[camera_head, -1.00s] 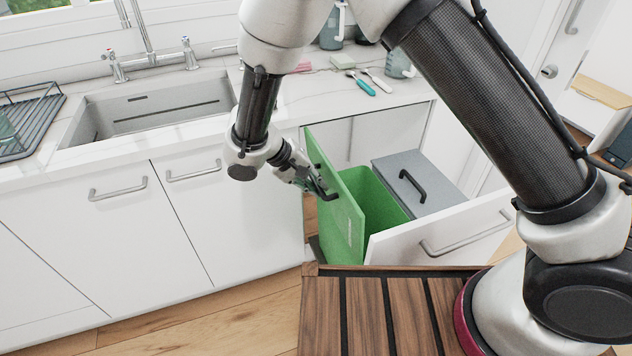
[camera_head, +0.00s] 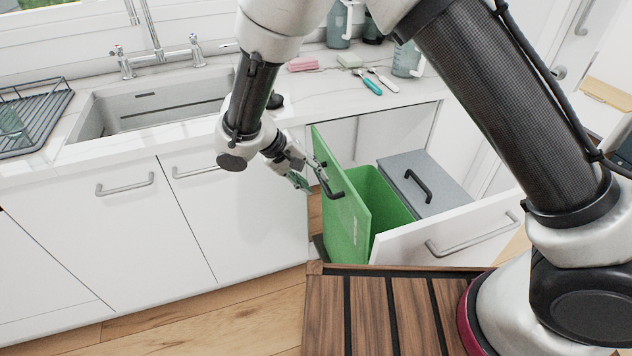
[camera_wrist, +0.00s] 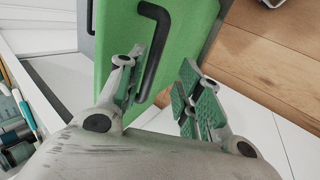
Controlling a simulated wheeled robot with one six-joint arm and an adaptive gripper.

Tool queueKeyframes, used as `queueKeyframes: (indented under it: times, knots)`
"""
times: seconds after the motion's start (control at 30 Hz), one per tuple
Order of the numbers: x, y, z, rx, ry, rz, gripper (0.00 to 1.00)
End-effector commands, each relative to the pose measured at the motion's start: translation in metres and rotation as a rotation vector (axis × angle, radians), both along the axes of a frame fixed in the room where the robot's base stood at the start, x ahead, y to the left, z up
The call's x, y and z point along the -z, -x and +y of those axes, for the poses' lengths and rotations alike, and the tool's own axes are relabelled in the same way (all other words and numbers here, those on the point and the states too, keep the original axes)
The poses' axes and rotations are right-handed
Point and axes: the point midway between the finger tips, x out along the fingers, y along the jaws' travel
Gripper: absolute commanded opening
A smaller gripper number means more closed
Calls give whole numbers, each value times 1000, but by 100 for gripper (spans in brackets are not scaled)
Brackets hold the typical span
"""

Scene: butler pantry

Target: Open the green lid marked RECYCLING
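The green lid (camera_head: 348,208) stands upright, swung open at the left side of the green bin (camera_head: 383,200). Pale marking shows on its outer face, too small to read. Its black bar handle (camera_head: 331,184) faces my gripper; it also shows in the wrist view (camera_wrist: 152,62). My gripper (camera_head: 311,178) is beside the handle, on the lid's outer side. In the wrist view my gripper (camera_wrist: 163,62) has its fingers spread. The handle lies close to the left finger; I cannot tell whether they touch. The bin's opening is uncovered; its bottom is hidden.
A grey-lidded bin (camera_head: 425,183) with a black handle sits right of the green bin in the pulled-out drawer (camera_head: 450,236). White cabinet fronts (camera_head: 105,225) stand left. The countertop (camera_head: 320,85) with the sink (camera_head: 150,105) is behind. Wood floor shows below.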

Motion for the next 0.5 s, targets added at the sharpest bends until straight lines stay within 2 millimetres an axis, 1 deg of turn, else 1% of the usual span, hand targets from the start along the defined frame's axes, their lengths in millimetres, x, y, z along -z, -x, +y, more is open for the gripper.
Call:
queueKeyframes:
  times: [0.03,0.1,0.23,0.4,0.5]
  knots:
    - [-10,2,8,-3,-5,-2,35]
    - [-24,6,17,-3,-5,-2,35]
    - [-46,12,31,-2,-5,-2,35]
    - [-65,18,44,-2,-2,0,35]
    - [-71,19,47,-1,-1,0,35]
